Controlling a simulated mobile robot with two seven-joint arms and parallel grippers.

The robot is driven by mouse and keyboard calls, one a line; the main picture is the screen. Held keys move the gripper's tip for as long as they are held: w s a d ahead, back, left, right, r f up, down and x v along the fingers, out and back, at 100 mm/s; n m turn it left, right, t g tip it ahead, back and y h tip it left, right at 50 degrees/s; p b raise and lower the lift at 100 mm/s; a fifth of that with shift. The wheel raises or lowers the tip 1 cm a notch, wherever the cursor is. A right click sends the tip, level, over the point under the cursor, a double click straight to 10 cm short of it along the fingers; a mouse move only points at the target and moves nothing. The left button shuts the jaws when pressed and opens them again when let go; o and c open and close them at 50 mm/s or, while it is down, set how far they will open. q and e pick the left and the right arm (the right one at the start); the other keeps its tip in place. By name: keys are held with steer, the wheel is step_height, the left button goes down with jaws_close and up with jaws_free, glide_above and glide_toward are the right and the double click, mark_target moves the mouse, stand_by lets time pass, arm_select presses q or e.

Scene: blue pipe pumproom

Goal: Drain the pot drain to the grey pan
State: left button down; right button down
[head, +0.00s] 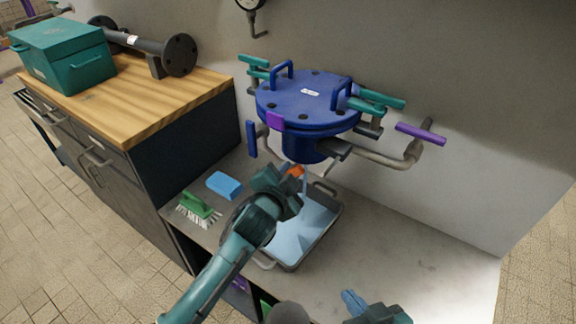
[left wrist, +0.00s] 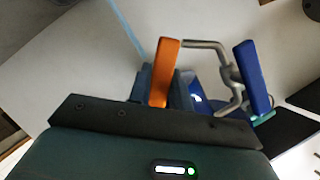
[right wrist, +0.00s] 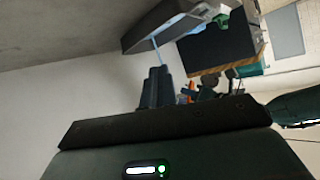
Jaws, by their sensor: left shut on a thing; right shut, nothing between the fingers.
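The blue pot (head: 308,100) with a bolted lid is mounted at the wall. The grey pan (head: 298,257) stands below it on the counter and holds light blue liquid. A thin pale stream (head: 306,180) runs from under the pot into the pan; it also shows in the left wrist view (left wrist: 130,33). My left gripper (head: 291,179) is shut on the orange drain handle (left wrist: 167,72) below the pot. The drain outlet itself is hidden. My right gripper (head: 352,300) is shut and empty, low in front of the counter, right of the pan.
A blue sponge (head: 224,185) and a green brush (head: 198,206) lie left of the pan. Purple (head: 420,133) and teal (head: 376,100) handles stick out around the pot. A wooden-topped cabinet (head: 150,105) with a teal box (head: 62,55) stands left. The counter's right side (head: 430,255) is clear.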

arm_select(q)
steer(key=n+p, duration=0.1)
steer(key=p, duration=0.1)
steer(key=n+g+p, duration=0.1)
steer(key=p, duration=0.1)
steer(key=shift+r+h, duration=0.3)
steer(key=shift+r, duration=0.05)
steer(key=shift+f+n+g+h+p, duration=0.1)
steer(key=shift+n+g+h+p, duration=0.25)
steer(key=shift+n+p, duration=0.4)
steer(key=shift+p, duration=0.5)
steer(key=shift+f+n+g+h+p, duration=0.2)
steer(key=shift+n+g+h+p, duration=0.15)
steer(key=shift+n+h+p, duration=0.3)
steer(key=shift+n, duration=0.5)
arm_select(e)
steer(key=shift+n+g+h, duration=0.3)
steer(key=shift+h, duration=0.2)
steer(key=r, duration=0.1)
steer(key=d+r, duration=0.1)
steer(key=r, duration=0.2)
steer(key=shift+s+d+r, duration=0.1)
steer(key=shift+s+d, duration=0.25)
arm_select(q)
steer(key=shift+d+h, duration=0.1)
steer(key=shift+h, duration=0.2)
arm_select(e)
steer(key=shift+d, duration=0.1)
